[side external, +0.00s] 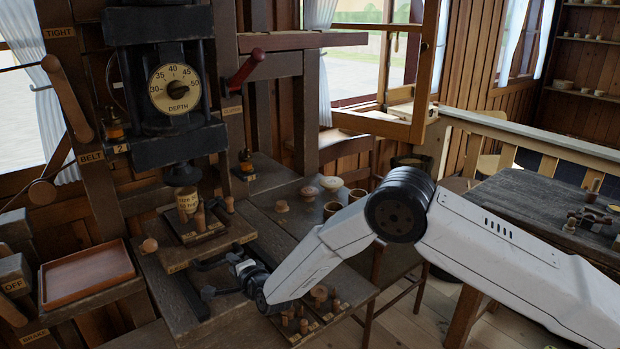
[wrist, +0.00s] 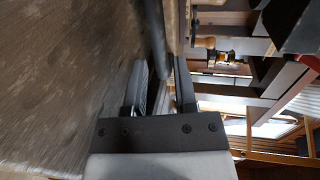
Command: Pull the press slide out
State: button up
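The press slide (side external: 222,240) is a dark wooden board under the press head (side external: 180,145), with a label strip along its front edge. A round wooden knob (side external: 149,245) shows at its left front. A cup-like turned piece (side external: 187,200) and small pegs stand on the slide's plate. My gripper (side external: 204,279) is low in front of the slide, its fingers apart and pointing left, to the right of the knob. In the wrist view the fingers (wrist: 158,75) are spread. A dark bar (wrist: 157,35) shows by the gap; I cannot tell if it lies between them.
A reddish tray (side external: 87,274) sits on the left shelf. A rack of small pegs (side external: 315,305) stands close by my wrist. Cups and knobs (side external: 332,183) stand on the bench behind. A red-handled lever (side external: 246,68) and a depth dial (side external: 175,89) are above.

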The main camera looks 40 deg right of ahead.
jog(key=shift+x, duration=2)
grip_shut()
